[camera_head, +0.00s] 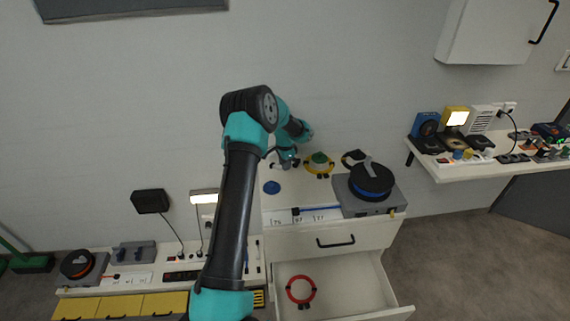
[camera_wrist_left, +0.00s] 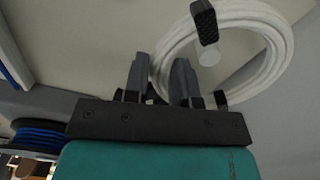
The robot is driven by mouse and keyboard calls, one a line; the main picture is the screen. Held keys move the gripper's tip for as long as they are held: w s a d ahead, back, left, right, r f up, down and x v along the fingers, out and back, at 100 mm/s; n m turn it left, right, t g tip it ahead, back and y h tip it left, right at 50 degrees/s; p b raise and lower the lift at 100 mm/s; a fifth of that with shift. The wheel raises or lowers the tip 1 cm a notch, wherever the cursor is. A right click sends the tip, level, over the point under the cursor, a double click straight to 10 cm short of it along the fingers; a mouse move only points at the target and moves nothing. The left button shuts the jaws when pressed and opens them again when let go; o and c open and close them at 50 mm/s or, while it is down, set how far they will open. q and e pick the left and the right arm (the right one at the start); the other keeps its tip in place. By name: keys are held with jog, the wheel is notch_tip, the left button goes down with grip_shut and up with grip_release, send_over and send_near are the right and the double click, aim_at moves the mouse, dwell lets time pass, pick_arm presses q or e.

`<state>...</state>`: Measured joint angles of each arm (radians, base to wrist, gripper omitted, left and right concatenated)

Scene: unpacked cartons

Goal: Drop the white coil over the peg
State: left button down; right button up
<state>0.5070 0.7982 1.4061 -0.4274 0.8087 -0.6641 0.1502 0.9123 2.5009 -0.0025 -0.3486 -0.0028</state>
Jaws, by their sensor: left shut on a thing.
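My left gripper (camera_head: 288,160) is over the back of the white cabinet top in the head view. In the left wrist view its two grey fingers (camera_wrist_left: 160,72) are shut on the near left side of the white coil (camera_wrist_left: 278,52). The coil is a thick ring of cable with a black tie on its far side. A short pale cylinder (camera_wrist_left: 208,54) shows through the coil's opening; I cannot tell whether it is the peg. In the head view my arm and gripper mostly hide the coil, and I cannot make out the peg. My right gripper is not in view.
On the cabinet top are a yellow coil (camera_head: 319,170), a black coil (camera_head: 350,157), a blue disc (camera_head: 271,187) and a grey unit with a black reel (camera_head: 370,181). An open drawer (camera_head: 350,285) below holds a red ring (camera_head: 300,277). A shelf (camera_head: 450,169) with devices is at right.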

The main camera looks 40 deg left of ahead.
aim_at(285, 177)
pick_arm(q)
jog(key=shift+f, duration=2.55)
jog(key=c, duration=0.9)
grip_release()
jog(key=shift+o, duration=0.2)
notch_tip(285, 177, up, 17)
jog(key=shift+r, duration=0.2)
